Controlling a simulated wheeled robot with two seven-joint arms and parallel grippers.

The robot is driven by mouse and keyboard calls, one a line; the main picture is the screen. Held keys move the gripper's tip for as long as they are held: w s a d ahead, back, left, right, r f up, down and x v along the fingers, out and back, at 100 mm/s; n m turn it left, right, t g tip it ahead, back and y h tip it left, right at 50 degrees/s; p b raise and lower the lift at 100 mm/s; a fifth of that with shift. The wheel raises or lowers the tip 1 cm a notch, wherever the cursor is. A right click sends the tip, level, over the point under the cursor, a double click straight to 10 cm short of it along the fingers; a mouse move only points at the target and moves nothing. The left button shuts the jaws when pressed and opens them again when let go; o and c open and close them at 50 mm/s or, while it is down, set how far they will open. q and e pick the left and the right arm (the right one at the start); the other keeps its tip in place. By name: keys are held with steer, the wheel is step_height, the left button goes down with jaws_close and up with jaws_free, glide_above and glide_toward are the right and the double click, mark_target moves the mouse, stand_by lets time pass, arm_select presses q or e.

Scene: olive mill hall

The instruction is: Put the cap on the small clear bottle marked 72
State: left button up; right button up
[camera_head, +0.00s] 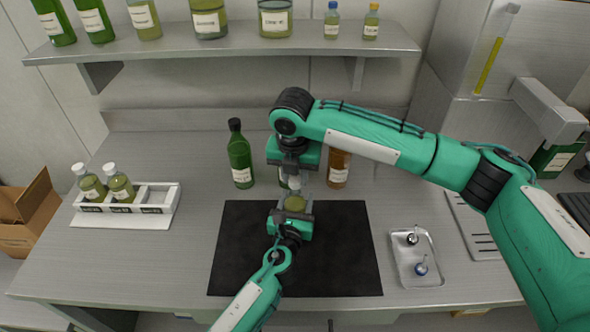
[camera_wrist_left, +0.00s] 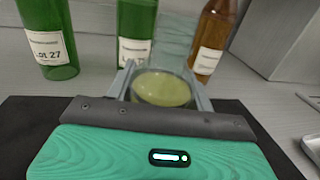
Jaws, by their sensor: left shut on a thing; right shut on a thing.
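My left gripper (camera_head: 294,208) comes up from the front and is shut around a small clear bottle (camera_head: 295,202) with olive-green liquid, held upright over the black mat. In the left wrist view the bottle (camera_wrist_left: 162,90) sits between the two fingers; no number on it is readable. My right gripper (camera_head: 294,182) points down from above, just behind and over the bottle. It is shut on a small pale thing that looks like the cap, mostly hidden by the fingers. I cannot tell whether cap and bottle touch.
A black mat (camera_head: 240,262) lies below. Behind stand a green bottle (camera_head: 240,158), another partly hidden green one and an amber bottle (camera_head: 338,170). A white rack (camera_head: 152,205) with two capped bottles is left; a metal tray (camera_head: 428,279) with two small stoppers is right.

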mark_target(295, 207)
stand_by(0.5)
steer(key=shift+f, duration=0.9)
steer(key=shift+f, duration=0.55)
